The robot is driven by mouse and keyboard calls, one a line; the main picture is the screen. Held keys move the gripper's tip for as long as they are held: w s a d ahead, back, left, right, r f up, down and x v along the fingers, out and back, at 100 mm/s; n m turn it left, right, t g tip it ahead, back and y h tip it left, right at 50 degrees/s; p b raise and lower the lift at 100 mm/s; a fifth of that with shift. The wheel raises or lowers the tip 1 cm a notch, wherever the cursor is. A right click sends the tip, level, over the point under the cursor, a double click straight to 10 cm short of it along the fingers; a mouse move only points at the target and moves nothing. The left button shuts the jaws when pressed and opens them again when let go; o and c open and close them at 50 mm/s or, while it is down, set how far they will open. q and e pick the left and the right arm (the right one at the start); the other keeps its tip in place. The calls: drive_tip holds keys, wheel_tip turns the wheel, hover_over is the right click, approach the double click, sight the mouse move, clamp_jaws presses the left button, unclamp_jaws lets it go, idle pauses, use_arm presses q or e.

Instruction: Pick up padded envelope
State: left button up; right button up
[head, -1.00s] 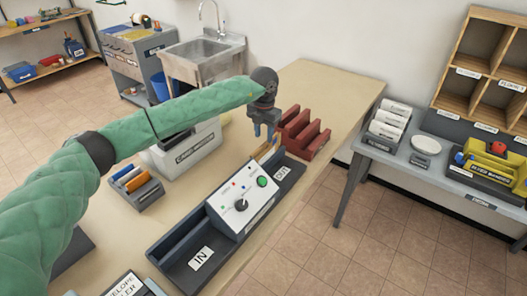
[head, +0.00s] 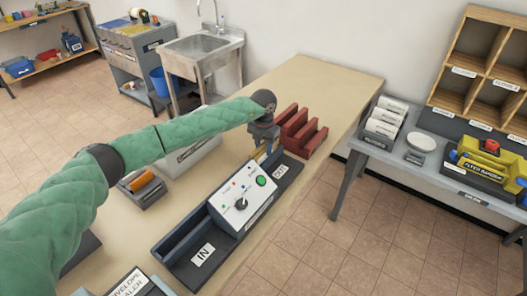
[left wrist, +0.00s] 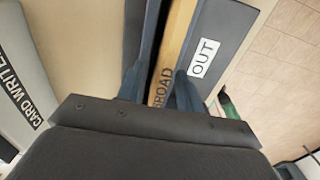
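The padded envelope is a thin tan piece standing on edge in the OUT end of the dark tray (head: 287,177). In the left wrist view the envelope (left wrist: 177,45) shows lettering that ends in "ROAD". My left gripper (head: 262,146) points down at the envelope in the head view and hides much of it. In the left wrist view the two blue-grey fingers of my left gripper (left wrist: 160,88) are apart, one on each side of the envelope. A gap shows at the left finger. My right gripper is in neither view.
A white control box (head: 243,203) with a knob and a green button stands in the middle of the tray. A red slotted rack (head: 300,130) is close behind the gripper. A card writer (head: 190,158) stands left, under my arm.

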use_arm(q)
drive_tip(key=shift+f, duration=0.2)
drive_tip(key=shift+c, duration=0.5)
clamp_jaws()
drive_tip(key=shift+r, duration=0.15)
